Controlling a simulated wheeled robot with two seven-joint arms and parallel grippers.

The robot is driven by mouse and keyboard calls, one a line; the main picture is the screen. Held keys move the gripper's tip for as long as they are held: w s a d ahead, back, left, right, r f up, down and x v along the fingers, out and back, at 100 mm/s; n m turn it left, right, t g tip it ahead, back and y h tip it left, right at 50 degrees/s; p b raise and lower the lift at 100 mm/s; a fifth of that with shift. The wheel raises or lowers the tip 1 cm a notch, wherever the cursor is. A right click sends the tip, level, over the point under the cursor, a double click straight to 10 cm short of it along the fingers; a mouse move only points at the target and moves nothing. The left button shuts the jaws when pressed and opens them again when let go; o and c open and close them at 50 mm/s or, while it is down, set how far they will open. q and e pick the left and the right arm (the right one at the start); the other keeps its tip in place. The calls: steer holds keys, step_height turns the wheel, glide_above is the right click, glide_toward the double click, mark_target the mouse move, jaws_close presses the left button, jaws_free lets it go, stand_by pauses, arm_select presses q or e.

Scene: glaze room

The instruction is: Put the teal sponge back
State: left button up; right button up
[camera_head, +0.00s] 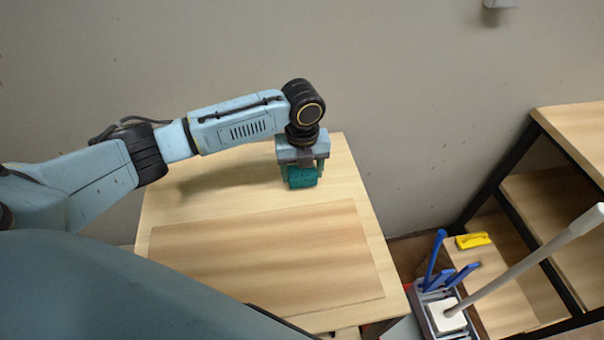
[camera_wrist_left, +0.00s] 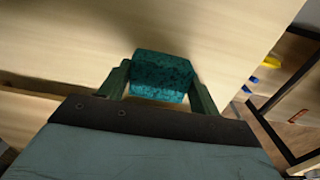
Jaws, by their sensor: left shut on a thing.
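The teal sponge (camera_head: 302,177) is a speckled block near the back right of the wooden table (camera_head: 215,178). My left gripper (camera_head: 302,170) points down and is shut on it. In the left wrist view the sponge (camera_wrist_left: 162,76) sits between the two green fingers of my left gripper (camera_wrist_left: 160,88). I cannot tell whether the sponge touches the table top or is held just above it. My right gripper is not in view.
A wooden board (camera_head: 265,258) covers the table's front part. To the right, a grey caddy (camera_head: 428,312) holds blue-handled tools, beside a yellow object (camera_head: 472,240) on a low wooden surface. A shelf unit (camera_head: 550,205) stands far right. A pale pole (camera_head: 530,258) slants across there.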

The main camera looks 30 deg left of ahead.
arm_select(q)
steer(key=shift+f, duration=0.75)
steer(key=shift+f, duration=0.1)
steer(key=o, duration=1)
steer(key=shift+o, duration=0.2)
step_height(320, 180, up, 12)
steer(key=p, duration=0.1)
